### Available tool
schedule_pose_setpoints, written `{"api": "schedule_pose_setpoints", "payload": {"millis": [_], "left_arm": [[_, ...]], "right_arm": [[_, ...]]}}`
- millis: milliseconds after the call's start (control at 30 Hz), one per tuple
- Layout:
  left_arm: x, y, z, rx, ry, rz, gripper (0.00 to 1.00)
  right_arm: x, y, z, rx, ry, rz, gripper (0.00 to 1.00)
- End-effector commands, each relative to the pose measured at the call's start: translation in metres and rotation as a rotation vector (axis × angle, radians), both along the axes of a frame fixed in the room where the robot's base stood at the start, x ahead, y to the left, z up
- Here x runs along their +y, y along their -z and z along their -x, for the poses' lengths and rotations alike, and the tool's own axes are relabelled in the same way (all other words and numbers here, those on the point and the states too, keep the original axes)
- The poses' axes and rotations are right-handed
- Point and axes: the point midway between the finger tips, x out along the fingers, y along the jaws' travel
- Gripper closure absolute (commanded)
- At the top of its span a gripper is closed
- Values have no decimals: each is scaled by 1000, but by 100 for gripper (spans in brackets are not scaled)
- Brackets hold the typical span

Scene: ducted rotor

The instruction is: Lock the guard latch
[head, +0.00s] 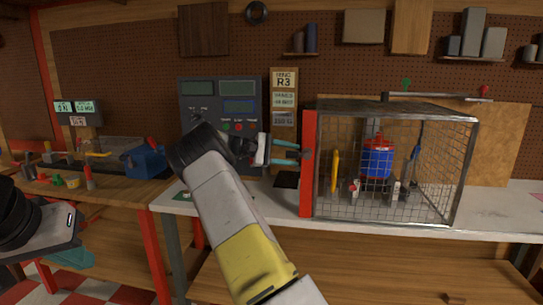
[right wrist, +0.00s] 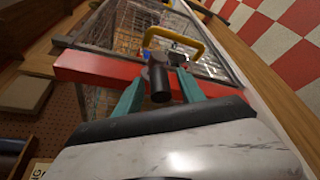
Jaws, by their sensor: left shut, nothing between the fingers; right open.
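The wire-mesh guard (head: 390,112) stands on the bench with a red upright (head: 308,185) along its left edge. A dark latch knob (head: 307,154) sits on that upright; in the right wrist view the knob (right wrist: 158,78) sticks out from the red bar (right wrist: 105,70). My right gripper (head: 292,152) is open, its teal fingers on either side of the knob; I cannot tell whether they touch it. A yellow handle (head: 335,172) is just right of the upright. My left gripper (head: 70,257) is shut and empty, low at the far left, away from the guard.
A blue and red rotor unit (head: 376,160) is inside the guard. A dark control panel (head: 220,105) stands behind my right arm. A blue vise (head: 147,160) and several small tools are on the left bench. Clear bench top (head: 500,205) lies right of the guard.

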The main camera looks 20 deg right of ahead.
Motion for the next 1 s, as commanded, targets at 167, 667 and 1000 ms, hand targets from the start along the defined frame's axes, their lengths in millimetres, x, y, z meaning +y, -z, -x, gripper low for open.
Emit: {"api": "schedule_pose_setpoints", "payload": {"millis": [167,667,1000], "left_arm": [[0,0,0,0,0,0,100],[0,0,0,0,0,0,100],[0,0,0,0,0,0,100]], "right_arm": [[-5,1,1,-1,-2,-1,53],[-5,1,1,0,-1,0,100],[-5,1,1,0,0,-1,100]]}}
